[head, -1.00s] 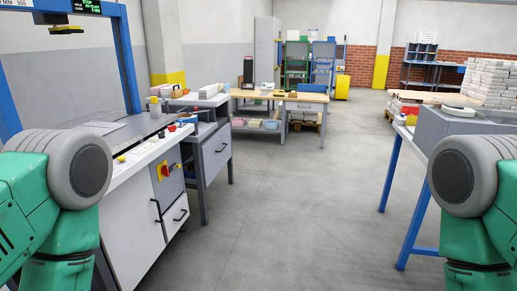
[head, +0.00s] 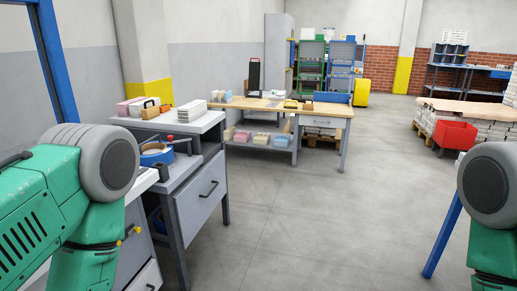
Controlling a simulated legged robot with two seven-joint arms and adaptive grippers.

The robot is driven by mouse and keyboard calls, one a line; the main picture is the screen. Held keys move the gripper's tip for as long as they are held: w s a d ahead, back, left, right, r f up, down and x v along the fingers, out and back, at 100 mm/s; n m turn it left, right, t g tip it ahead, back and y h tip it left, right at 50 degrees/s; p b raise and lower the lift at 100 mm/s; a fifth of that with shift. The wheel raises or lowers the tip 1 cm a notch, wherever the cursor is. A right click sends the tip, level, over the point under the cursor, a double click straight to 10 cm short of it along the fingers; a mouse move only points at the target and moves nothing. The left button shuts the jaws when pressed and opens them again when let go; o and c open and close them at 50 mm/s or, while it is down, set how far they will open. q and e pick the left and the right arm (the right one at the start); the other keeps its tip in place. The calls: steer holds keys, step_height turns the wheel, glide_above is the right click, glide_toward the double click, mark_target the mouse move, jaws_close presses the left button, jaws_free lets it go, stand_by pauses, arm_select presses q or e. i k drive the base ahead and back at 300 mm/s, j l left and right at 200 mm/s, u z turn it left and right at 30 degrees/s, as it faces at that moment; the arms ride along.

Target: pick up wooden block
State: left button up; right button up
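I cannot single out a wooden block for certain. A small brown block-like thing (head: 307,105) lies near the right part of the wooden-topped workbench (head: 270,108) ahead. A tan, block-like thing (head: 151,112) lies on the grey bench (head: 190,120) at the left. Both are too small to tell what they are. Only green and grey links of my two arms show, at the lower left and right edges. Neither gripper is in view, so whether they hold anything is hidden.
A red bin (head: 454,134) stands by a pallet at right. A blue table leg (head: 443,237) is near my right arm. The middle floor (head: 310,210) is clear.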

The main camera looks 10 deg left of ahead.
mark_target(148, 113)
steer(key=i, duration=0.65)
steer(key=i+u, duration=0.15)
steer(key=i, duration=0.55)
steer(key=i+l, duration=0.2)
steer(key=i, duration=0.45)
steer(key=j+u, duration=0.05)
